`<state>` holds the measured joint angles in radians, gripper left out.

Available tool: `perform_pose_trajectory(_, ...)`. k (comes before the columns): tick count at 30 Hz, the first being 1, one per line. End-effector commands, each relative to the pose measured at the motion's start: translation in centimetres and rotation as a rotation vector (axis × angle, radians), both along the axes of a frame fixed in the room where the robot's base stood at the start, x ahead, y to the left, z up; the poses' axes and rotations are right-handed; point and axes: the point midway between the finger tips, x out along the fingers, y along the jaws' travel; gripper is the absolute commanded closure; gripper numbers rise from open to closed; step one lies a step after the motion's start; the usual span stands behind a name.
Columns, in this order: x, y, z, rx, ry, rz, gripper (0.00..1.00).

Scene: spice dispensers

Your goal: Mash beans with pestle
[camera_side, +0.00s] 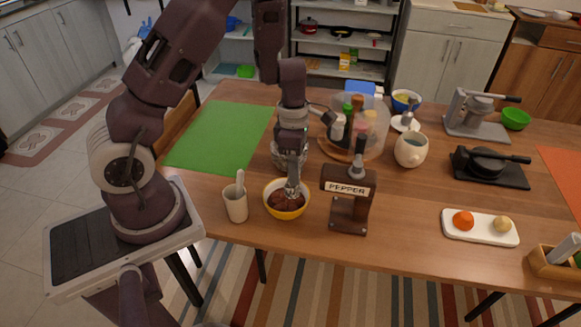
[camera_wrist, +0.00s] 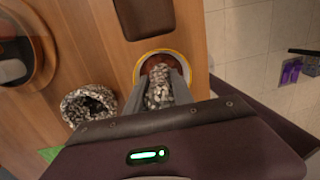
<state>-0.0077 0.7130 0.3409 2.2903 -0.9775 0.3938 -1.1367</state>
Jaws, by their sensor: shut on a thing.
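My gripper (camera_side: 292,180) points down over the yellow bowl (camera_side: 285,213) of dark brown beans (camera_side: 288,202) near the table's front edge. In the wrist view my gripper (camera_wrist: 157,90) is shut on a grey speckled pestle (camera_wrist: 159,92), whose lower end reaches down at the bowl. The bowl's yellow rim (camera_wrist: 150,57) shows around it. Whether the pestle touches the beans is hard to tell. A speckled stone mortar (camera_side: 280,158) stands behind the bowl, partly hidden by my gripper; it also shows at left in the wrist view (camera_wrist: 88,104).
A beige cup (camera_side: 236,207) with a utensil stands close left of the bowl. A pepper dispenser (camera_side: 348,190) stands close right. A green mat (camera_side: 220,135) lies back left.

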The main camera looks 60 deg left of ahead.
Motion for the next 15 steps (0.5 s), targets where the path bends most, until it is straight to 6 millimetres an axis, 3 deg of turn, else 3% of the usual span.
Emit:
perform_pose_trajectory(8,0.2,-0.2,-0.1,0.000,0.002,0.001,1.00)
perform_pose_trajectory(15,0.2,-0.2,-1.8,-0.001,0.000,0.001,1.00)
